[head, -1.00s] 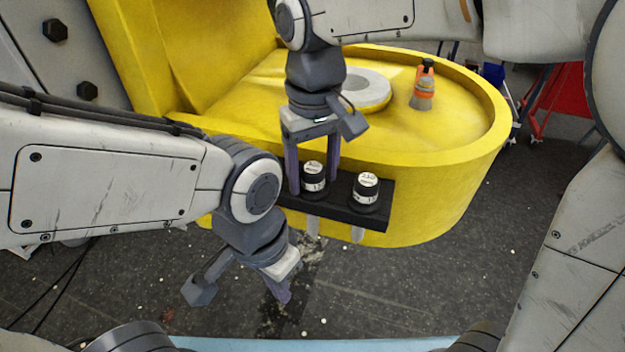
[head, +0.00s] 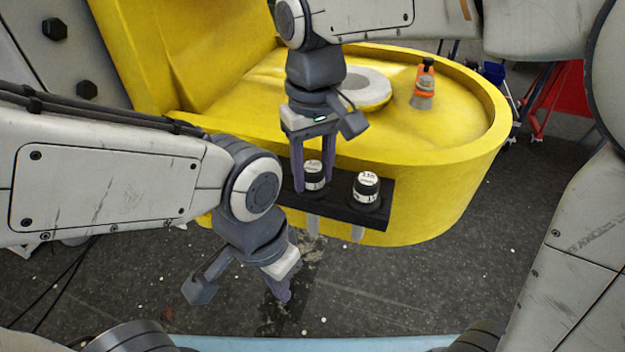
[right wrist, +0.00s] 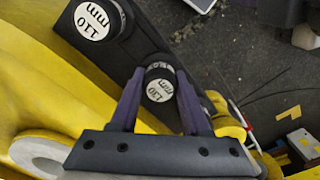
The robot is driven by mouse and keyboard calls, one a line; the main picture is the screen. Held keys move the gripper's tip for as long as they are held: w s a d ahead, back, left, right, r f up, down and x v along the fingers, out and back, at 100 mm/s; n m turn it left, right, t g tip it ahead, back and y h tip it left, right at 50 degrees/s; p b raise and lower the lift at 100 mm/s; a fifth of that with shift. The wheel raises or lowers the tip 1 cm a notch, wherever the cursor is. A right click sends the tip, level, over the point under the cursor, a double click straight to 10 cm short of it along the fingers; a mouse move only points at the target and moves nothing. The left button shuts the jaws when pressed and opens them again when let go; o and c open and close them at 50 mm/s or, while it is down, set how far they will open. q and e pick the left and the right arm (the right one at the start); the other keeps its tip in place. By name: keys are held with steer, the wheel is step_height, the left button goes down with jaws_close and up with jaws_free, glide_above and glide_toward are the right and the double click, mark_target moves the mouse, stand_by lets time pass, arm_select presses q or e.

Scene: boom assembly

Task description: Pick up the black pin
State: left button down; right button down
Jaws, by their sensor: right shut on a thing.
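Two black pins with white labelled tops stand upright in a black holder (head: 338,208) on the side of the yellow part. My right gripper (head: 314,182) points down and is shut on the left pin (head: 315,172), with a finger on each side of its head. In the right wrist view this pin (right wrist: 160,84) reads 130 mm, between the purple fingers. The other pin (head: 366,188) stands free to its right; in the right wrist view it (right wrist: 97,20) reads 110 mm. My left gripper (head: 281,288) hangs low over the floor, apart from both pins; its opening is unclear.
The yellow part (head: 450,190) has a raised rim and carries a grey ring (head: 368,90) and an orange-topped bottle (head: 424,88). Pale pin shafts show below the holder. My left forearm lies close to the holder's left end. Dark floor is clear at lower right.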

steer(key=shift+r, duration=0.15)
stand_by(0.7)
step_height(320, 180, up, 18)
steer(key=p, duration=0.1)
stand_by(0.5)
stand_by(0.4)
